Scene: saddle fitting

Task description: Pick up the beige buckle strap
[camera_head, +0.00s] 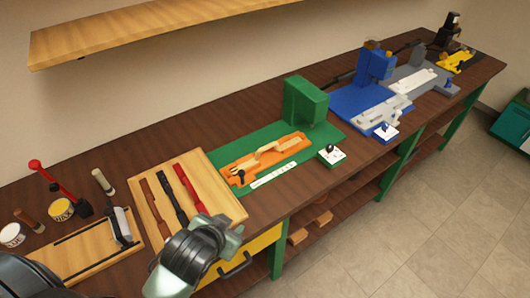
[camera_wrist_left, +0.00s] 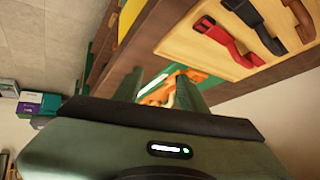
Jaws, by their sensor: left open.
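The beige buckle strap (camera_head: 270,155) lies along an orange fixture (camera_head: 243,168) on the green station (camera_head: 218,154) in the head view. In the left wrist view, part of the orange fixture (camera_wrist_left: 196,75) shows beyond the fingers, and the strap is mostly hidden or too small to tell. My left gripper (camera_head: 230,236) is open and empty, in front of the station and over the table's front edge, apart from the strap. Its two fingers (camera_wrist_left: 160,82) stand apart in the left wrist view. My right gripper is not in view.
A wooden board (camera_head: 212,173) with brown, black and red straps lies left of the green station. A tall green block (camera_head: 305,101) stands behind the fixture. A small white pad (camera_head: 331,154) with a dark knob sits to its right. A blue station (camera_head: 365,95) is farther right.

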